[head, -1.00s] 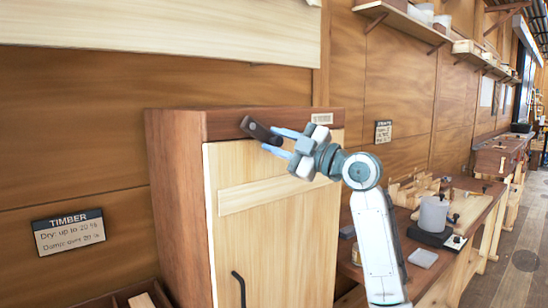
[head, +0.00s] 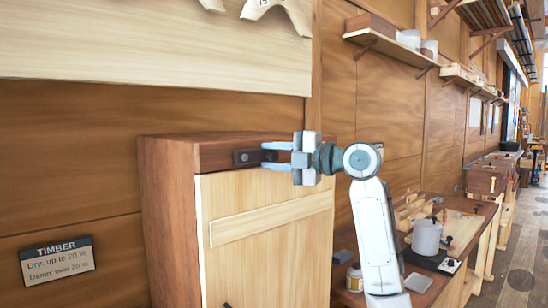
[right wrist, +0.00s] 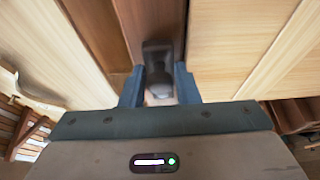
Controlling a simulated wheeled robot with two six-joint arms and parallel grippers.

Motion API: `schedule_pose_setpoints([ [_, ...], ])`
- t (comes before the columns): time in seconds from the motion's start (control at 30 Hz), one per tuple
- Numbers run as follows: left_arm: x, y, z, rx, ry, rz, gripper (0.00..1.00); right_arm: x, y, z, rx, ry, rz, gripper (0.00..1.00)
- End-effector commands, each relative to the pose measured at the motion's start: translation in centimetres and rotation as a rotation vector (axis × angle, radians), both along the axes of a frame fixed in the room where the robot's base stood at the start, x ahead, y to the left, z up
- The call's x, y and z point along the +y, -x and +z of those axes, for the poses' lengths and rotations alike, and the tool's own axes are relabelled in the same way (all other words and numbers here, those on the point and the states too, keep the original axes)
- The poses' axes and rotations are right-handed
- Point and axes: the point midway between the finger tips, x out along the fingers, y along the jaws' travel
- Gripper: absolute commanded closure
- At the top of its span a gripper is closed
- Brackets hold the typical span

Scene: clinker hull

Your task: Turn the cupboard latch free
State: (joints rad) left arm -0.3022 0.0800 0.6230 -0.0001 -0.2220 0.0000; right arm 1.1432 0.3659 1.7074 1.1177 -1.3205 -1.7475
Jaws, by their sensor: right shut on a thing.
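The latch (head: 246,157) is a short dark bar with a round pivot, on the dark top rail of the cupboard (head: 165,215). It lies about level along the rail, above the pale door (head: 275,270). My right gripper (head: 268,156) comes from the right and is shut on the latch's free end, one blue finger above and one below. The right wrist view shows the latch (right wrist: 158,68) between the two fingers (right wrist: 160,90). The fingers hide part of the latch's end. My left gripper is not in view.
A timber sign (head: 57,262) hangs on the wall at left. A workbench (head: 450,285) with a grey pot (head: 427,238) stands right of the cupboard. A shelf (head: 395,45) with boxes is above it.

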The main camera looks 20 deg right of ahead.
Motion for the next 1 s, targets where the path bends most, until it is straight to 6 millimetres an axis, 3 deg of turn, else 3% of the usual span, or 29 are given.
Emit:
schedule_pose_setpoints([
  [0.4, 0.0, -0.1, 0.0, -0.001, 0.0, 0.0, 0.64, 0.0, 0.0, 0.0, -0.002, 0.01, 0.0, 1.0],
  [0.43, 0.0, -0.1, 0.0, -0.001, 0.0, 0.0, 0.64, 0.0, 0.0, 0.0, -0.002, 0.01, 0.0, 0.7],
  [0.5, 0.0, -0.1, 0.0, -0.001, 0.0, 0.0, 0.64, 0.0, 0.0, 0.0, -0.002, 0.009, 0.0, 0.58],
  [0.83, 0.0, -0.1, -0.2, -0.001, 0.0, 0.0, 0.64, -0.2, 0.2, -0.1, -0.003, 0.008, -0.002, 0.58],
  [1.0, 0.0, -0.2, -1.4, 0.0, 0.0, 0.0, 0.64, -1.8, 1.8, -0.3, -0.005, 0.01, -0.005, 0.58],
])
